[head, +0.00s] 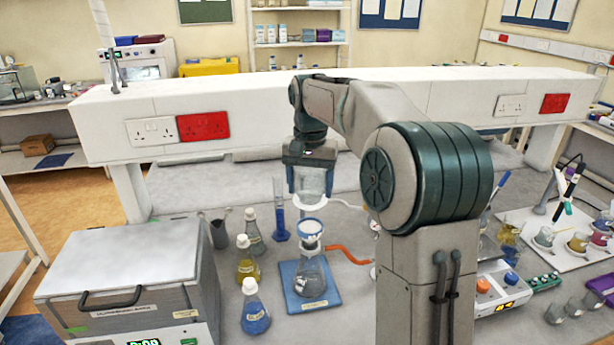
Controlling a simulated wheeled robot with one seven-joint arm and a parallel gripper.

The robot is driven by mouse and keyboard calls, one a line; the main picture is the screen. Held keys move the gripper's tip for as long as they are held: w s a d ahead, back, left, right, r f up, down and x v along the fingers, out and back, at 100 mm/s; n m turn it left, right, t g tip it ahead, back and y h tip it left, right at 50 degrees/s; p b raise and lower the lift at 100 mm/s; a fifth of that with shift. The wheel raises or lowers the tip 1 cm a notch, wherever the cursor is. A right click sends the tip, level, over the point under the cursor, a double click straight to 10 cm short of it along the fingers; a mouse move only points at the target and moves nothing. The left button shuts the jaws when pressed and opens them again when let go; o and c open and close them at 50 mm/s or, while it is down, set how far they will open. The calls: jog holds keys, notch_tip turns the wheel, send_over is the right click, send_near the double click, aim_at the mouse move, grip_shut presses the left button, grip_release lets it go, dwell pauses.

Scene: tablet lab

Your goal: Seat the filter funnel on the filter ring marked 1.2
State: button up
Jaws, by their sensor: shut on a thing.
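My gripper (311,164) is shut on a clear, cup-like vessel (312,184), which looks like the filter funnel. It holds it roughly upright, in the middle of the head view. Below it in the picture, a blue-rimmed white ring piece (310,227) sits on top of a glass flask (311,278) on a blue mat (290,296). A gap shows between the held vessel and this piece. I cannot read any 1.2 mark, so I cannot tell which ring bears it. A white curved piece (346,204) shows beside the vessel's lower end.
An orange hose (346,252) runs right from the flask. Several bottles, one yellow (247,267) and one blue (255,315), stand left of the mat. A blue cylinder (280,215) stands behind. A grey lidded box (125,265) fills the front left. My arm hides bench to the right.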

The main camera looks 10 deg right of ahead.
aim_at(310, 206)
jog(key=shift+s+f+b, duration=0.15)
jog(key=shift+f+b, duration=0.15)
notch_tip(310, 206, down, 4)
jog(key=b, duration=0.3)
jog(key=shift+r+b, duration=0.1)
jog(key=shift+b, duration=0.25)
jog(key=shift+f, duration=0.65)
jog(key=shift+f, duration=0.4)
dwell(1.0)
jog(key=o, duration=1)
jog(key=shift+o, duration=0.2)
notch_tip(310, 206, up, 14)
